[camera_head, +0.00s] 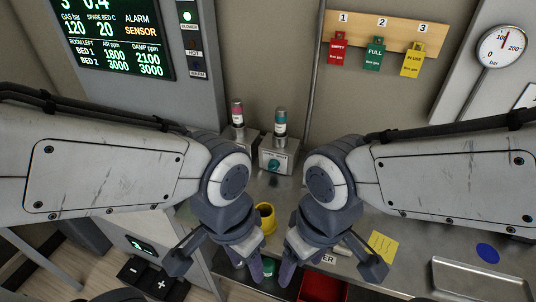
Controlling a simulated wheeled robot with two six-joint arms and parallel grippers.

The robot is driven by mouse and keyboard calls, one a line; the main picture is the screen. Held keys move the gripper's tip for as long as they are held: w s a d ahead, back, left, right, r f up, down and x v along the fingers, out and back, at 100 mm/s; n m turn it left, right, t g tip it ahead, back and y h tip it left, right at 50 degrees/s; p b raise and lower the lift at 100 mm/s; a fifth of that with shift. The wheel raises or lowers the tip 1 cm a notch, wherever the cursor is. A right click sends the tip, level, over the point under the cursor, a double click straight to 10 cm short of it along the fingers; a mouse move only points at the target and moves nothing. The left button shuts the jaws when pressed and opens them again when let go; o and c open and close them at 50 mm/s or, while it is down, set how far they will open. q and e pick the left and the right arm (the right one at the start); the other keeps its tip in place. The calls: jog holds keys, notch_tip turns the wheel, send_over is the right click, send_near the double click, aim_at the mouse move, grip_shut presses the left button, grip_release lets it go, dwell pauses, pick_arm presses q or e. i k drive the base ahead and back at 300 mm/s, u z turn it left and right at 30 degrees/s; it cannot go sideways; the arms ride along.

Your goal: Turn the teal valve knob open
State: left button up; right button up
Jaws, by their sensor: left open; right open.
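The teal valve knob (274,165) is on the front of a grey box, below an upright cylinder with a teal band (280,128), at the back of the steel bench. My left gripper (245,264) and my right gripper (297,265) both point down at the front of the bench. They are well in front of the knob and apart from it. Both are open, and I see nothing held in either. The knob shows between my two forearms; its exact turn angle is too small to tell.
A pink-banded cylinder (238,112) stands left of the teal one. A yellow cup-like ring (265,217) is between my arms. A green item (269,267) and a red tray (324,288) are near the grippers. A yellow note (382,246) and metal tray (480,281) lie right.

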aim_at(274, 164)
jog(key=u, duration=0.05)
jog(key=k, duration=0.5)
jog(key=z, duration=1.8)
jog(key=i, duration=1.05)
jog(key=u, duration=2.35)
